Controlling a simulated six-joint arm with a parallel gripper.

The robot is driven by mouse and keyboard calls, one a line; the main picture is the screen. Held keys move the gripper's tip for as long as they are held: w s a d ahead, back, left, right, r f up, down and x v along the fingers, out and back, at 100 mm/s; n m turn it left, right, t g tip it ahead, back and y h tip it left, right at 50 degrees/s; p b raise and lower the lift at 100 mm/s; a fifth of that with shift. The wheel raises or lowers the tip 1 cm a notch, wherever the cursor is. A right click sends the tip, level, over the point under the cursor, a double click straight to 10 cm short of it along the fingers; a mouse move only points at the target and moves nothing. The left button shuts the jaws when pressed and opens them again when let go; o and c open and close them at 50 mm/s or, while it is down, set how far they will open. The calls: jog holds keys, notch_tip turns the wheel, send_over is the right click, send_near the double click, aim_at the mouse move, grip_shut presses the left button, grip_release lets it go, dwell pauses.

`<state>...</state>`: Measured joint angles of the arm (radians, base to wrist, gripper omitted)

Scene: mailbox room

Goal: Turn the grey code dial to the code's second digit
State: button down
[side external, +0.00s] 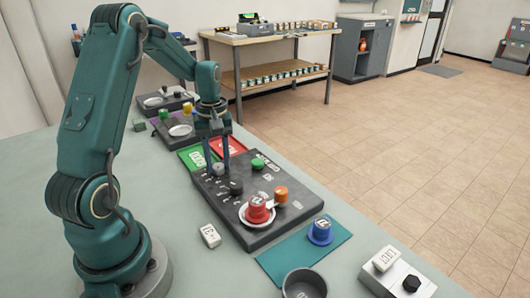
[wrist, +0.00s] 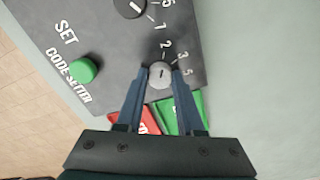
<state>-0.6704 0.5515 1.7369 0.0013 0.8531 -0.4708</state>
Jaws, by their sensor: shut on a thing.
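The grey code dial (wrist: 161,75) sits on the dark code setter panel (wrist: 120,45), with the numerals 2, 3 and 5 printed around it. Its short dark mark runs roughly up the picture, near the 2; I cannot tell the exact setting. My gripper (wrist: 160,71) is shut on the grey dial, one blue finger on each side. In the side view my gripper (side external: 219,163) points straight down over the grey dial (side external: 219,169), whose face is partly hidden by the fingers. The code itself is not clearly readable.
A black dial (side external: 236,187) and a green button (side external: 258,164) are close by on the panel.

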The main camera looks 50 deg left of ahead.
aim_at(218, 166)
jog(key=m, duration=0.4)
jog(key=shift+r+m, duration=0.1)
jog(key=shift+m, duration=1.5)
jog(key=c, duration=0.5)
grip_release()
jog(key=shift+r, duration=0.1)
jog(key=shift+r, duration=2.45)
